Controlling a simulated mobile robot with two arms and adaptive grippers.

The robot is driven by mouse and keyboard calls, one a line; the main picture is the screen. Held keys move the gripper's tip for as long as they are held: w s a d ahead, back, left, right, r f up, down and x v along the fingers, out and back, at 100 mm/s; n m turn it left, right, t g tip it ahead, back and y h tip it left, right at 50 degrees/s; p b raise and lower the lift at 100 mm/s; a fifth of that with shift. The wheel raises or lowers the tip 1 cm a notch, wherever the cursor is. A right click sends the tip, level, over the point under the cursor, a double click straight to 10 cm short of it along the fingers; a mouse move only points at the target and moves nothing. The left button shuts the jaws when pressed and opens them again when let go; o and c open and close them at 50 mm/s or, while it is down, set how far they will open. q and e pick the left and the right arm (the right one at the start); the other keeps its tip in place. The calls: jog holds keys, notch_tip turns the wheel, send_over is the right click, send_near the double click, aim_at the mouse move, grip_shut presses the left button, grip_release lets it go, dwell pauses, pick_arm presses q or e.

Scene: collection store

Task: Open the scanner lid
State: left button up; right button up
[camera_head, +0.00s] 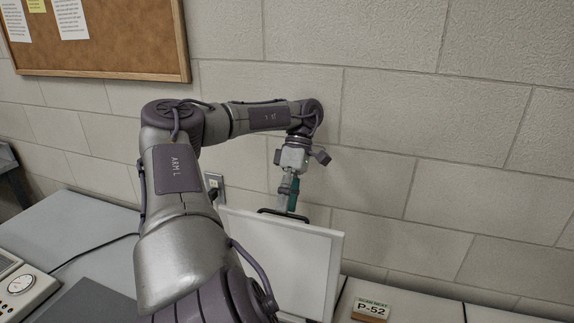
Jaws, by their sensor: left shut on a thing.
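The scanner lid (290,255) is a white panel that stands raised, close to upright, in the lower middle of the view. A dark handle (300,217) runs along its top edge. My left gripper (291,206) reaches down from above and is shut on the handle; the fingers partly cover it. My left arm hides the lid's left side, and the scanner's body is mostly out of view below. My right gripper is not in view.
A block wall stands close behind the lid. A small sign (371,309) reading P-52 stands to the right on the pale table. A device with a dial (21,284) is at the lower left. A corkboard (110,40) and wall socket (215,186) are on the wall.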

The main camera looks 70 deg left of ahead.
pick_arm(q)
notch_tip(320, 180, up, 10)
dwell(0.5)
dwell(0.5)
